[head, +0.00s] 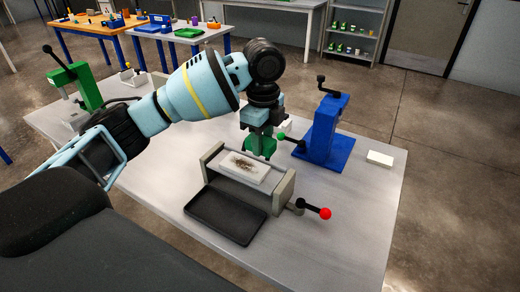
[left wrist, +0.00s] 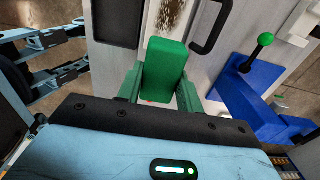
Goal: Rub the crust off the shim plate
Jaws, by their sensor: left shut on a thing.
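The shim plate (head: 245,166) is a pale flat plate with a dark brown, speckled crust (head: 238,161) on its top. It lies between the grey jaws of a vise (head: 283,190). My left gripper (head: 259,140) points down at the plate's far end. It is shut on a green block (left wrist: 166,62), which shows between the green fingers in the left wrist view. The block's lower end is close to the plate; I cannot tell whether it touches. Part of the crusted plate (left wrist: 172,14) shows past the block. My right gripper is not in view.
A black tray (head: 222,218) lies in front of the vise. The vise handle has a red ball (head: 325,213) at right. A blue press (head: 325,135) stands behind, beside a white block (head: 380,159). A green press (head: 84,85) stands at far left. The front right tabletop (head: 345,245) is clear.

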